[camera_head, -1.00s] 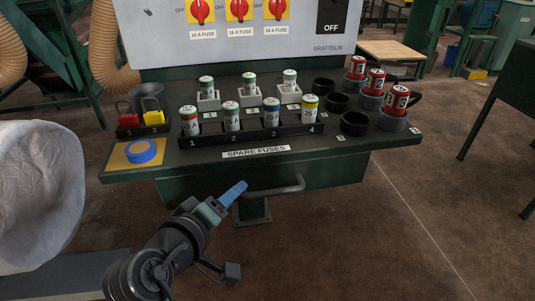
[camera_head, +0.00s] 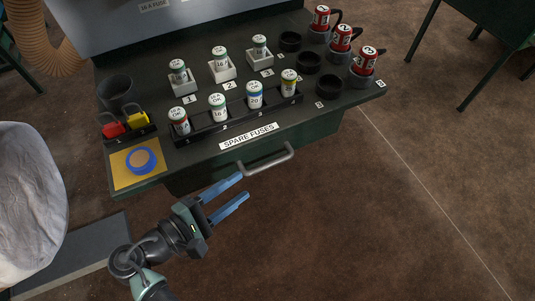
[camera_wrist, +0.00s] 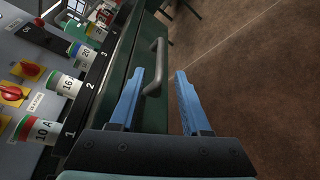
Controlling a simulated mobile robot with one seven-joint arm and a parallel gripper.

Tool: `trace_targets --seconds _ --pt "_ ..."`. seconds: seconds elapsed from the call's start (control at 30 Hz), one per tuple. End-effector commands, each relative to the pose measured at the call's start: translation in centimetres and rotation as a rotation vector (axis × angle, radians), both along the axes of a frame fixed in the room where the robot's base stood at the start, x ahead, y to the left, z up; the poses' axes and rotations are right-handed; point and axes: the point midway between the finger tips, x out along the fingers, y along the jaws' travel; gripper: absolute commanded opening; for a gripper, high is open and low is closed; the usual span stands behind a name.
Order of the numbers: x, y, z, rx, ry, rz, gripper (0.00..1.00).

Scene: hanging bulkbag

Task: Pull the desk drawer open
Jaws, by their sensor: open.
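The desk drawer (camera_head: 205,180) is a dark green front under the desk top, below the "SPARE FUSES" label, and appears shut. Its grey bar handle (camera_head: 267,161) sticks out from the front. My gripper (camera_head: 243,186), with two blue fingers, is open and empty, just left of and in front of the handle. In the wrist view, the handle (camera_wrist: 156,68) lies ahead of the open fingers (camera_wrist: 161,78), close to the left fingertip. I cannot tell whether they touch.
A white bulk bag (camera_head: 30,200) hangs at the left. The floor in front and right is clear.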

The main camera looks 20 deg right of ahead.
Motion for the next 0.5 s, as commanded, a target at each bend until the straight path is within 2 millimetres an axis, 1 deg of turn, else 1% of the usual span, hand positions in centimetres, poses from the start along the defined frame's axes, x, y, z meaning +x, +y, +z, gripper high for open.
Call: trace_targets --seconds 0.03,0.3,0.5 --pt "0.2 -0.9 -0.3 0.001 0.001 -0.004 0.47" --pt "2.2 -6.2 -1.5 0.003 0.0 -0.005 0.47" --pt "3.4 -9.0 -2.2 0.003 -0.002 -0.002 0.47"
